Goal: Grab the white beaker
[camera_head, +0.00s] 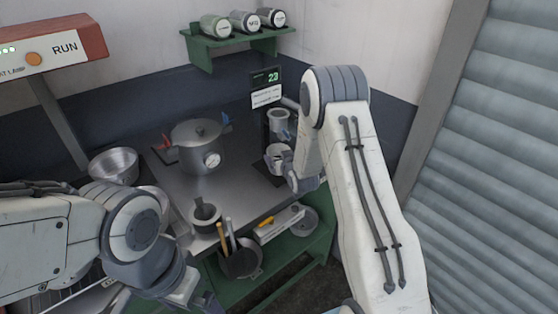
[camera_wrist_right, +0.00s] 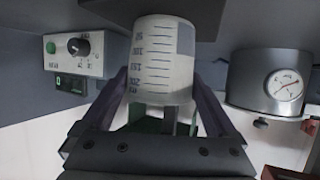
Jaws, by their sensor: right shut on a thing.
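The white beaker (camera_wrist_right: 163,58), with dark graduation marks, sits between the two fingers of my right gripper (camera_wrist_right: 165,88) in the right wrist view. The fingers are shut on its sides. That view looks upside down. In the head view, the beaker (camera_head: 276,153) is at the right side of the grey worktop, and my right gripper (camera_head: 287,168) is at its near side, partly hidden by my wrist. I cannot tell whether the beaker touches the surface. My left gripper (camera_head: 188,294) is low at the left, and its fingers are not clear.
A steel pot with a gauge (camera_head: 197,146) stands mid-worktop; it also shows in the wrist view (camera_wrist_right: 282,84). A metal bowl (camera_head: 114,165) is at left, a grey cylinder (camera_head: 279,122) behind the beaker. A mortar (camera_head: 205,216) stands near the front edge, above a tool-filled container (camera_head: 240,264).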

